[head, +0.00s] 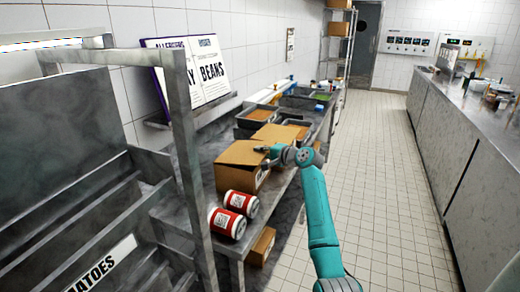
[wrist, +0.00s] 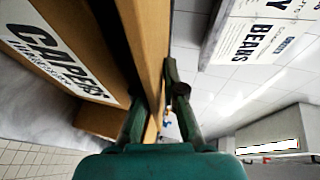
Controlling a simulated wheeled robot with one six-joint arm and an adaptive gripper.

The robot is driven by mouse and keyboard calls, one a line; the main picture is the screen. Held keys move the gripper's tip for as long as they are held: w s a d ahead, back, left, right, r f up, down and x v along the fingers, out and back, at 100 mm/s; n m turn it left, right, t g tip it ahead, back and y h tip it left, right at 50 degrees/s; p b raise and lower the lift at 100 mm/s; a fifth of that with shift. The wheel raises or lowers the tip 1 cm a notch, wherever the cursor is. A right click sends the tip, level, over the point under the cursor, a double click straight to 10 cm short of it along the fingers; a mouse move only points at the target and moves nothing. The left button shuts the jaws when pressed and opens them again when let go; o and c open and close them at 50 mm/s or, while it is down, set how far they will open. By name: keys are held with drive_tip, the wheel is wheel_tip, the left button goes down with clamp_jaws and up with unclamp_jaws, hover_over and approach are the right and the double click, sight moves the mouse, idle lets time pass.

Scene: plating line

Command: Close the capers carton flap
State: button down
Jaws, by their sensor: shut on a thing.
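The capers carton (head: 235,180) is a brown cardboard box on the steel counter, with cardboard flap panels showing at its top. In the wrist view its side (wrist: 75,30) carries a white CAPERS label and fills the upper left. My gripper (head: 266,153) is at the carton's top right edge. In the wrist view a cardboard flap (wrist: 152,45) stands between my two fingers, and they are shut on it. The inside of the carton is hidden from both views.
Two red-and-white cans (head: 241,203) lie on the counter in front of the carton. Trays of food (head: 257,115) stand behind it. A small box (head: 261,246) sits below the counter. The tiled aisle (head: 375,150) is clear.

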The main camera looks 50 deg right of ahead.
drive_tip(key=shift+f, duration=0.5)
drive_tip(key=c, duration=1.3)
unclamp_jaws()
drive_tip(key=shift+c, duration=0.2)
